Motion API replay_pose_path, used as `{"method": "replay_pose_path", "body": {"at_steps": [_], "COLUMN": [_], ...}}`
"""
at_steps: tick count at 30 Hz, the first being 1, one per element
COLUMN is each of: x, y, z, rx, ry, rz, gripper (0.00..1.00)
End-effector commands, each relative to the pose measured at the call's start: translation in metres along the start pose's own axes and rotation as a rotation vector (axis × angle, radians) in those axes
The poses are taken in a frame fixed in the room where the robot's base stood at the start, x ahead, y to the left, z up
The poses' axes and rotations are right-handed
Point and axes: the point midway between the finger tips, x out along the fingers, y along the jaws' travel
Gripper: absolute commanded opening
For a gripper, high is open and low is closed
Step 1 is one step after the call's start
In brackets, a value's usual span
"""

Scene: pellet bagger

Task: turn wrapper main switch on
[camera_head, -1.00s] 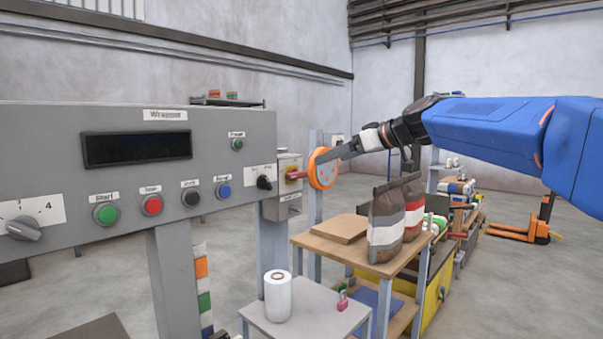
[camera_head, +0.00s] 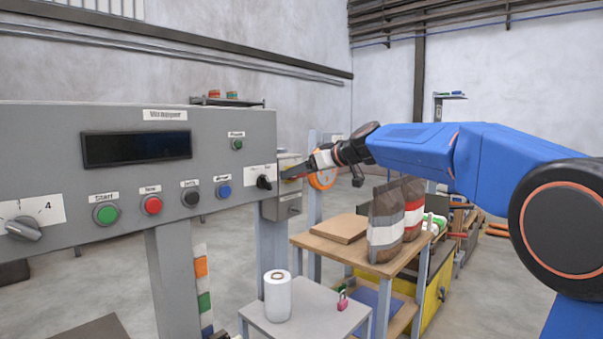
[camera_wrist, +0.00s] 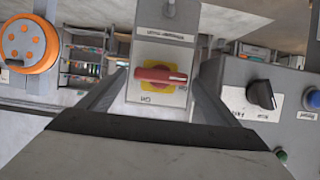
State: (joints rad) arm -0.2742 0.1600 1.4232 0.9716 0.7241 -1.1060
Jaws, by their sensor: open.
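The main switch (camera_wrist: 161,76) is a red rotary handle on a yellow plate, mounted on a small grey box (camera_wrist: 160,112). In the wrist view the handle lies crosswise, and the box has labels above and below it. In the head view the box (camera_head: 289,208) hangs on the right end of the wrapper panel, and the switch is mostly hidden by my gripper (camera_head: 290,174). My gripper is open, with its two fingers to either side of the handle in the wrist view (camera_wrist: 158,98). I cannot tell whether they touch it.
The grey wrapper panel (camera_head: 60,170) carries a black selector knob (camera_head: 264,182) close beside the switch box. An orange disc (camera_head: 323,179) on a post is just behind. A wooden table (camera_head: 330,252) with bags (camera_head: 385,222) stands to the right.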

Motion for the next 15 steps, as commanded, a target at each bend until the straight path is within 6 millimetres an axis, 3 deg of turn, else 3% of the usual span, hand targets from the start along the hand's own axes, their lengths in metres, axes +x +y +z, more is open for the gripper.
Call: {"method": "replay_pose_path", "body": {"at_steps": [9, 14, 15], "x": [0.0016, 0.0015, 0.0015], "y": [-0.0002, -0.0003, -0.0003], "z": [-0.0003, -0.0002, -0.0002], "rx": [0.000, 0.000, 0.000], "ry": [0.000, 0.000, 0.000], "rz": [0.000, 0.000, 0.000], "gripper": [0.82, 0.44, 0.43]}}
